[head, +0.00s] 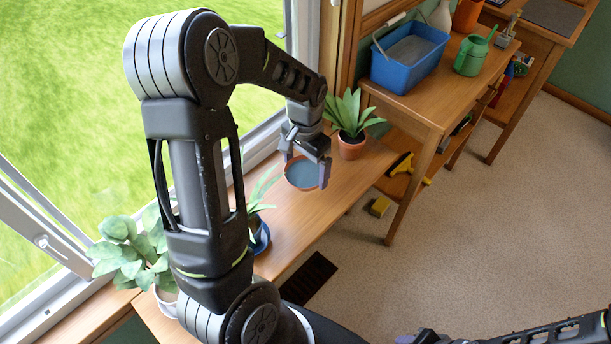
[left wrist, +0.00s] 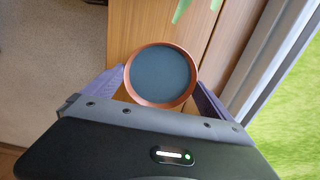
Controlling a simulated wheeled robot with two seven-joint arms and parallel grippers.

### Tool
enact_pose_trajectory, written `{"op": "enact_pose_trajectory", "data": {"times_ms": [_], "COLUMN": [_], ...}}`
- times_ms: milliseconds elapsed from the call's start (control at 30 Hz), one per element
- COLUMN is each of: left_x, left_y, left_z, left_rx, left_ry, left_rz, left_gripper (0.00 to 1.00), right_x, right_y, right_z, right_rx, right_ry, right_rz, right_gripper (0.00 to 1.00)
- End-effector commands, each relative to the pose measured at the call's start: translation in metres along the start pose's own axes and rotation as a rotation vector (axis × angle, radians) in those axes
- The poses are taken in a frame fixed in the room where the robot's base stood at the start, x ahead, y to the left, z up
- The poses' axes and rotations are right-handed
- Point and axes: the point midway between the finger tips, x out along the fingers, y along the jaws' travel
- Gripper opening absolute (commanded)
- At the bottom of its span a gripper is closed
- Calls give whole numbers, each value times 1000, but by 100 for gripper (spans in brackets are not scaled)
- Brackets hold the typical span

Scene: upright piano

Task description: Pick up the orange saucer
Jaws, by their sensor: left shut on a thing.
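The orange saucer (head: 302,187) is round, with an orange rim and a blue-grey inside. My left gripper (head: 306,170) is shut on it, with one finger on each side of the rim, over the wooden sill shelf. The left wrist view also shows the saucer (left wrist: 160,75) between the two purple-grey fingers of the left gripper (left wrist: 160,92). I cannot tell whether the saucer touches the shelf or is just above it. My right gripper (head: 420,338) shows only in part at the bottom edge, and its jaws are unclear.
A potted plant (head: 351,147) in a terracotta pot stands close behind the left gripper. Another plant in a blue pot (head: 261,238) and a pale leafy plant (head: 130,250) stand nearer me. The window is on the left. A bench (head: 440,97) holds a blue tub (head: 410,60) and a green watering can (head: 471,57).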

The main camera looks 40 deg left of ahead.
Motion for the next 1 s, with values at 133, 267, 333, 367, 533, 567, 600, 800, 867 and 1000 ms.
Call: {"op": "enact_pose_trajectory", "data": {"times_ms": [133,267,333,367,533,567,600,800,867,1000], "left_x": [-26,-34,-35,-35,-35,-35,-35,-35,-35,-36], "left_y": [0,0,0,0,0,0,0,0,0,7], "left_z": [-1,0,0,0,0,0,0,0,0,-5], "left_rx": [0,0,0,0,0,0,0,0,0,0], "left_ry": [3,1,0,0,0,-1,0,0,0,-1], "left_rz": [-1,0,0,0,0,0,0,0,0,1], "left_gripper": [54,54,54,54,54,54,54,54,54,54], "right_x": [-3,-4,-4,-4,-4,-4,-4,-4,-4,-10], "right_y": [-1,-2,-1,-1,-1,-1,-1,-1,-1,-4], "right_z": [0,0,0,0,0,0,0,0,0,0], "right_rx": [0,0,0,0,0,0,0,0,0,0], "right_ry": [0,0,0,0,0,0,0,0,0,0], "right_rz": [0,0,0,0,0,0,0,0,0,0], "right_gripper": [36,36,36,36,36,36,36,36,36,36]}}
